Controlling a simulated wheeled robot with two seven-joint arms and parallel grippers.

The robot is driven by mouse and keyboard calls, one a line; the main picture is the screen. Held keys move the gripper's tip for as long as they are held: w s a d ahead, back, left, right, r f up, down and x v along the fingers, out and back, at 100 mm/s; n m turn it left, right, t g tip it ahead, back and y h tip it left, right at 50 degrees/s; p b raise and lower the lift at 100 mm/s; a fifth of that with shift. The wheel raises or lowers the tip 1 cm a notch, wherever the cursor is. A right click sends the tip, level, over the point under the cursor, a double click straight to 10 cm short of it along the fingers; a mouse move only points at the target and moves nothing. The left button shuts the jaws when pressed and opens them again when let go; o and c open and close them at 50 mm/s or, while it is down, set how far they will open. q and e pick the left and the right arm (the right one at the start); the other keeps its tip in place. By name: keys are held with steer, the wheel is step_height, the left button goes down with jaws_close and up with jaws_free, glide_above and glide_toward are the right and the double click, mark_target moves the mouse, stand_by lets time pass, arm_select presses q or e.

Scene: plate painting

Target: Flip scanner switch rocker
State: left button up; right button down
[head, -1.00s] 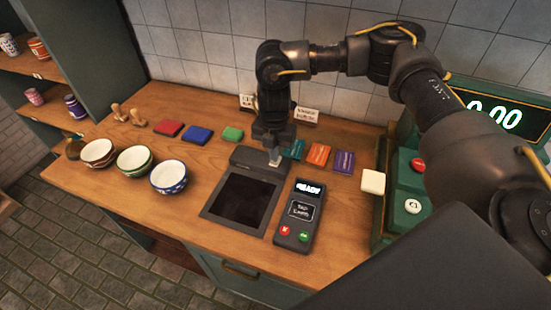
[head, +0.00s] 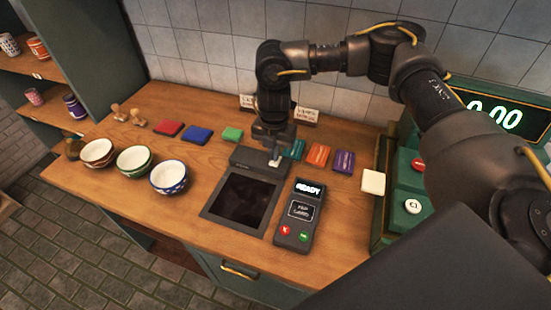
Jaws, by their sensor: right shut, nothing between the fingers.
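The scanner (head: 240,203) is a flat black device with a dark glass window, lying on the wooden counter. Its raised dark housing (head: 246,160) runs along the back edge. My right gripper (head: 275,162) points down at the right part of this housing. Its fingers are shut and empty, with the tips at or just above the housing top. The switch rocker is hidden under or behind the fingertips, so its position does not show. I cannot tell whether the tips touch it. My left gripper is not in view.
A card terminal (head: 299,212) reading READY stands right of the scanner. Three bowls (head: 134,161) stand to the left. Coloured pads (head: 197,134) and small packets (head: 318,155) lie behind. A green register (head: 408,190) is at the right. Bare counter lies left of the scanner.

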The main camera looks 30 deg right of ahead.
mark_target(274, 163)
steer(key=shift+f+b, duration=0.55)
steer(key=shift+f, duration=0.4)
stand_by(0.5)
steer(key=shift+r, duration=0.1)
steer(key=shift+r+p, duration=2.9)
steer(key=shift+r, duration=0.5)
